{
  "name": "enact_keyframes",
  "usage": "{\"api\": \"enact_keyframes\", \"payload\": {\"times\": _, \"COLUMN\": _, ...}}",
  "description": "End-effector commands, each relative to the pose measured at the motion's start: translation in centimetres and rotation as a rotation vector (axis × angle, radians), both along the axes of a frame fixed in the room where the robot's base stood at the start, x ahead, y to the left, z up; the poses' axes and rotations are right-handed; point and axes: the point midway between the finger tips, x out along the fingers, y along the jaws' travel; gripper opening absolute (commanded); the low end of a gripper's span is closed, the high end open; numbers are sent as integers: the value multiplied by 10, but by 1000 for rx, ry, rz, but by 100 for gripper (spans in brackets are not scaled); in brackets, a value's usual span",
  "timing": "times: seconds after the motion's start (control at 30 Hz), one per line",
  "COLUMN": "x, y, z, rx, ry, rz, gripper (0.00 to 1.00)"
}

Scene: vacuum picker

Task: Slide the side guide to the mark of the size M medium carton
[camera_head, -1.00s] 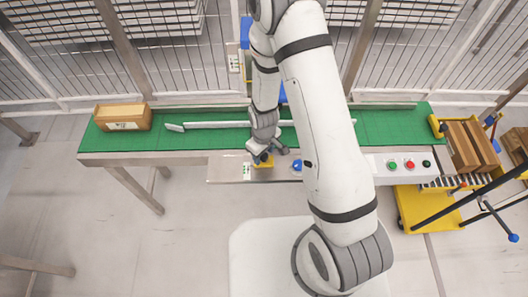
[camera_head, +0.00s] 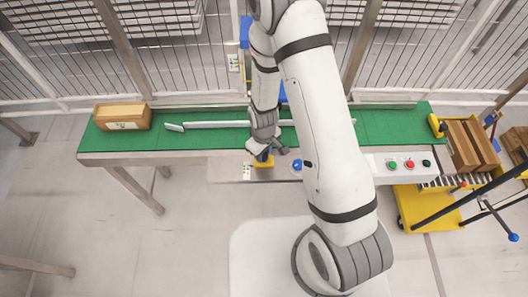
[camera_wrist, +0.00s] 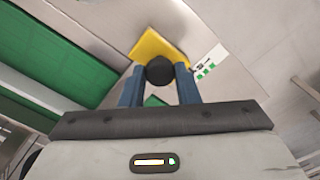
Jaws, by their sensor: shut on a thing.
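The side guide (camera_head: 215,125) is a long white rail with an angled left end, lying along the green conveyor belt. My gripper (camera_head: 264,156) is at the front edge of the conveyor. In the wrist view my gripper (camera_wrist: 160,82) has its blue fingers closed on a black knob (camera_wrist: 160,69), which stands on a yellow plate (camera_wrist: 158,42). A white scale label with green marks (camera_wrist: 207,62) lies beside the plate; an S is faintly readable. The label also shows in the head view (camera_head: 247,171). The link between knob and rail is hidden by my arm.
A brown carton (camera_head: 122,116) sits at the belt's left end. A blue knob (camera_head: 297,165) is right of my gripper. A button panel (camera_head: 405,164) is farther right. A yellow cart (camera_head: 420,208) with brown cartons stands at the right end. A wire fence runs behind.

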Motion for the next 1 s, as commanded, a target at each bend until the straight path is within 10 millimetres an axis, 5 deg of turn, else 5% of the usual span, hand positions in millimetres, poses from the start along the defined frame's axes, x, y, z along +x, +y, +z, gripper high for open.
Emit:
{"api": "enact_keyframes", "payload": {"times": 0.4, "x": -7, "y": 1, "z": 0, "rx": -1, "ry": 2, "rz": 3, "gripper": 0}}
{"api": "enact_keyframes", "payload": {"times": 0.43, "x": -6, "y": 1, "z": 0, "rx": -1, "ry": 2, "rz": 3, "gripper": 29}}
{"api": "enact_keyframes", "payload": {"times": 0.5, "x": -6, "y": 1, "z": 0, "rx": -1, "ry": 2, "rz": 3, "gripper": 35}}
{"api": "enact_keyframes", "payload": {"times": 0.7, "x": -6, "y": 1, "z": 0, "rx": 0, "ry": 1, "rz": 3, "gripper": 50}}
{"api": "enact_keyframes", "payload": {"times": 1.0, "x": -6, "y": 1, "z": 3, "rx": 1, "ry": -1, "rz": 2, "gripper": 50}}
